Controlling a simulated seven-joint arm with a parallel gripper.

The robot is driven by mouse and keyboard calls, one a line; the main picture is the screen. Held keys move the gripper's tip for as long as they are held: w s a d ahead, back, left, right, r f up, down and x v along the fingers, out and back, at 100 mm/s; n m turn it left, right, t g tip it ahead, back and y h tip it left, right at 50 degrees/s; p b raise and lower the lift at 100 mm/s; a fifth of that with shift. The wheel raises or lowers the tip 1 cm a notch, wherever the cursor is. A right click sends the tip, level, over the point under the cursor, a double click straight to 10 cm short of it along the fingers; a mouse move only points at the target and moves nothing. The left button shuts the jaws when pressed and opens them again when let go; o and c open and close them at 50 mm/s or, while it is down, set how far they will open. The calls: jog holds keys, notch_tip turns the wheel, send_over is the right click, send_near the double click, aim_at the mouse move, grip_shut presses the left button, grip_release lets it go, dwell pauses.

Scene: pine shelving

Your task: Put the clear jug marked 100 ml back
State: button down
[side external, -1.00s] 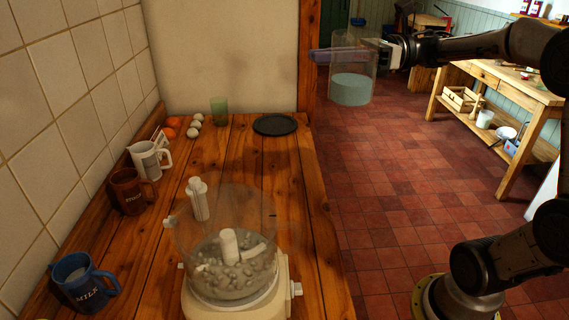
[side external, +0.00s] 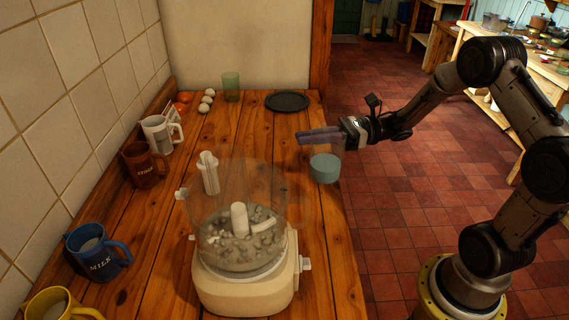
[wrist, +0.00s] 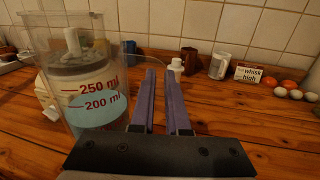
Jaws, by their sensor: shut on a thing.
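The clear jug (side external: 325,168) holds pale blue liquid and hangs under my gripper (side external: 303,137), by the counter's right edge. In the wrist view the jug (wrist: 94,112) is at the left, with red marks reading 250 ml and 200 ml. The liquid comes up near these marks. My gripper (wrist: 152,75) is shut on the jug, with its long purple fingers beside the jug's wall. The clear handle between them is hard to make out. The jug looks about upright and above the counter's height.
A food processor (side external: 245,280) with a clear bowl stands on the wooden counter (side external: 145,270). Brown (side external: 140,165), white (side external: 156,137), blue (side external: 95,258) and yellow mugs line the tiled wall. A dark plate (side external: 287,101), green glass (side external: 231,87), eggs and a "whisk high" card (wrist: 248,75) are farther back.

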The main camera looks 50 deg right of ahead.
jog(key=w+f, duration=0.3)
jog(key=w, duration=0.1)
jog(key=w+f, duration=0.4)
jog(key=shift+w+f, duration=0.15)
jog(key=shift+f, duration=0.75)
jog(key=shift+w+f, duration=0.1)
jog(key=shift+f, duration=0.75)
jog(key=c, duration=0.9)
grip_release()
jog(key=shift+f, duration=0.15)
